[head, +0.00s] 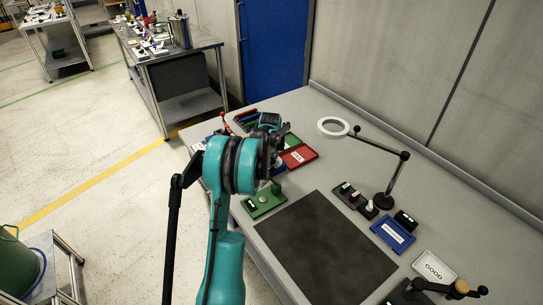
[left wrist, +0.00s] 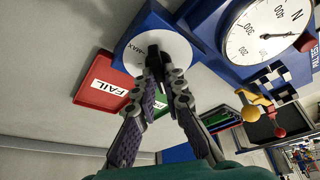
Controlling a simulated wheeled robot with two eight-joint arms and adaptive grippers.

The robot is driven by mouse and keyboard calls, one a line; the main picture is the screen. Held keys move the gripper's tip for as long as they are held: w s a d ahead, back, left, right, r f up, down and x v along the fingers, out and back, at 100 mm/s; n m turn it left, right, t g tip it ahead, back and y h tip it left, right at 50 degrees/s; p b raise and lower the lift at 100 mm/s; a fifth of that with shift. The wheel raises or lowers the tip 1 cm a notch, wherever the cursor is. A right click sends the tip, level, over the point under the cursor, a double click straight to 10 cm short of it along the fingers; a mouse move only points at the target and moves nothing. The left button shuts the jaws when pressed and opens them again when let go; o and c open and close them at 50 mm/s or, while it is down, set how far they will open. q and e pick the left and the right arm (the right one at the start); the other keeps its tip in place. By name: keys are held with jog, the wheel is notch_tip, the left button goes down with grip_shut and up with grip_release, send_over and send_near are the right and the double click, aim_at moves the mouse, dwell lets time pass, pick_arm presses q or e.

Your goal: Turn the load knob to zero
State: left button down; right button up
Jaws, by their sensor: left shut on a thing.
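In the left wrist view, a white dial plate (left wrist: 168,48) marked MAX sits on a blue housing (left wrist: 138,25). The dark load knob (left wrist: 153,58) stands at its middle. My left gripper (left wrist: 162,76) is shut on the knob, with a fingertip on each side, and covers part of it and of the dial. The zero end of the scale is not readable. A round white gauge (left wrist: 262,32) marked N is on the same blue device. In the head view my left gripper (head: 270,124) is above the bench's far left side, and my arm hides most of the device. My right gripper does not show.
A red FAIL tray (left wrist: 103,83) lies close to the dial, and it also shows in the head view (head: 298,157). A yellow-and-red lever (left wrist: 265,110) is beside the device. A ring lamp (head: 333,126) and a dark mat (head: 325,248) are to the right. The mat is clear.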

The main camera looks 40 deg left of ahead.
pick_arm(q)
jog(key=n+g+y, duration=0.1)
jog(key=n, duration=0.3)
jog(key=shift+w+d, duration=0.1)
jog(key=shift+n+g+y, duration=0.3)
jog(key=shift+n+g, duration=0.4)
jog(key=shift+n, duration=1)
jog(key=c, duration=1.6)
grip_release()
jog(key=shift+r, duration=0.1)
jog(key=v, duration=1.1)
jog(key=shift+d+r, duration=0.2)
jog(key=shift+r, duration=0.2)
jog(key=shift+w, duration=0.1)
